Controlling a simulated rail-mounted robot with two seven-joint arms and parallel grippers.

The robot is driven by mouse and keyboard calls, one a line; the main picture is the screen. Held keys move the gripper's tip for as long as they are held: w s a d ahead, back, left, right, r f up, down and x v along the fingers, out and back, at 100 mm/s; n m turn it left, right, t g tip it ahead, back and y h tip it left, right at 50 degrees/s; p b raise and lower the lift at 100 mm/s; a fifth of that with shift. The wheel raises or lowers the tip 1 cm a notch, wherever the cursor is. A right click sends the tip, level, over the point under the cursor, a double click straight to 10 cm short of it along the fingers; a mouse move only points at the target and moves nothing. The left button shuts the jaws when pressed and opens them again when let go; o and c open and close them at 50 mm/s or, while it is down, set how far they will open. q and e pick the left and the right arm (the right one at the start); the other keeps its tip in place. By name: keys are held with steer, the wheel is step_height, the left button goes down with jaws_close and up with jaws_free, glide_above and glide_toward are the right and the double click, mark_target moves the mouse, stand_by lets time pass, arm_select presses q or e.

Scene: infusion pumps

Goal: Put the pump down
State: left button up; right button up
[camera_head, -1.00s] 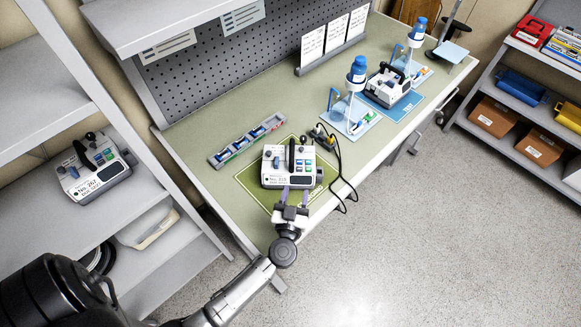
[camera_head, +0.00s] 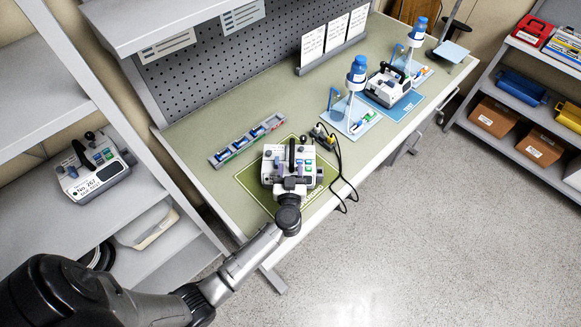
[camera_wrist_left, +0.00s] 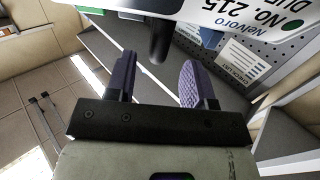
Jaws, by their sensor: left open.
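The white pump (camera_head: 271,170) with a black handle sits on the green mat (camera_head: 249,182) near the front of the bench. In the left wrist view its white labelled face (camera_wrist_left: 262,22), reading "No. 215", fills the top edge. My left gripper (camera_head: 291,182) is at the pump's near side, partly over it. In the left wrist view the gripper's purple-padded fingers (camera_wrist_left: 157,80) are apart. A dark bar, apparently the handle, shows between and beyond the fingers. I cannot tell whether the fingers touch the pump. My right gripper is not in view.
A long tray (camera_head: 247,139) lies behind the mat. Black cables (camera_head: 341,180) hang over the bench edge on the right. Another pump (camera_head: 388,86) stands on a blue mat between bottle stands (camera_head: 352,107). A third pump (camera_head: 95,174) sits on the left shelf.

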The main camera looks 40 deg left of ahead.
mark_target(292, 163)
arm_select(q)
steer(key=shift+b+x, duration=0.35)
steer(key=shift+x, duration=2.2)
steer(key=shift+d+r, duration=0.1)
jaws_close()
steer(key=shift+r, duration=0.15)
